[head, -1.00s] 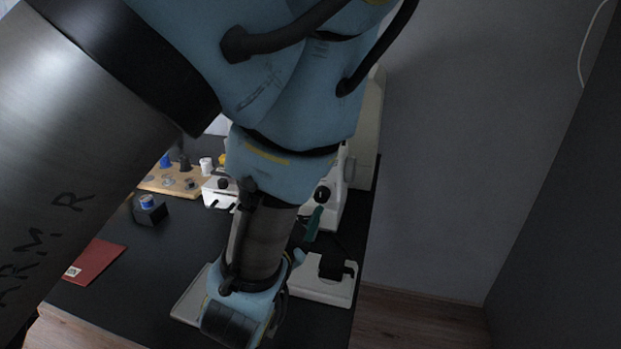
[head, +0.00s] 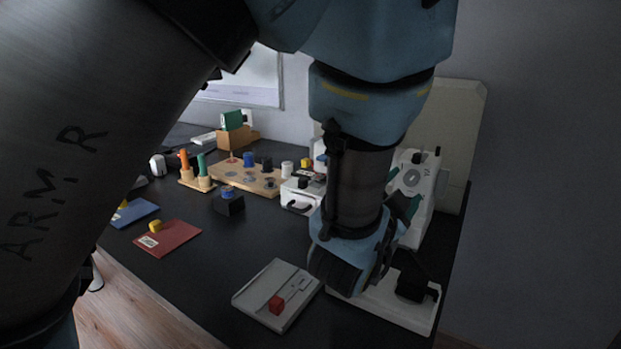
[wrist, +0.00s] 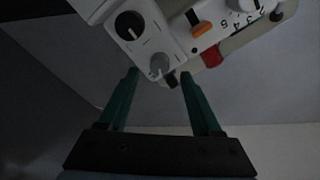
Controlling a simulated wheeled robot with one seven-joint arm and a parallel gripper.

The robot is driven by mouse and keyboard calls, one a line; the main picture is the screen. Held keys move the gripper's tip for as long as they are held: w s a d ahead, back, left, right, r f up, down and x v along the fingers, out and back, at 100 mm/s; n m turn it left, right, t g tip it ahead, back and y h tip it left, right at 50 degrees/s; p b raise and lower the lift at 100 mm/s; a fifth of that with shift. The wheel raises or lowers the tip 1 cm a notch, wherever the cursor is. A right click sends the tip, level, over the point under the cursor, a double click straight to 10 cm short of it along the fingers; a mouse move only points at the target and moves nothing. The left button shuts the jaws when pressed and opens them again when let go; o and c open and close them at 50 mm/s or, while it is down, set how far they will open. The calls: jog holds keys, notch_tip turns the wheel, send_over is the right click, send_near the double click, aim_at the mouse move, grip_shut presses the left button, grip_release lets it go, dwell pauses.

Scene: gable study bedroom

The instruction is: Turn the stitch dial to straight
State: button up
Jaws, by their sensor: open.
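The white sewing machine (head: 425,215) stands at the right end of the black desk, partly hidden by my arm. A round dial (head: 412,177) shows on its front. In the wrist view, a black knob with a white pointer line (wrist: 128,25) and a smaller grey knob (wrist: 159,63) sit on the machine's white face. I cannot tell which is the stitch dial, and no setting labels are legible. My gripper (wrist: 160,74) is open, its green fingers apart, with the grey knob seen between and beyond the tips. I cannot tell whether it touches. One green finger also shows beside the machine in the head view.
The wrist view also shows an orange lever (wrist: 203,28), a red part (wrist: 211,57) and a numbered dial (wrist: 240,15). A grey tray (head: 262,290) with a red block, a wooden board (head: 232,178), a red folder (head: 167,238) and a black block (head: 229,204) lie left of my arm.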

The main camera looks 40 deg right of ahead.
aim_at(410, 180)
jog(key=shift+x, duration=1.65)
grip_shut()
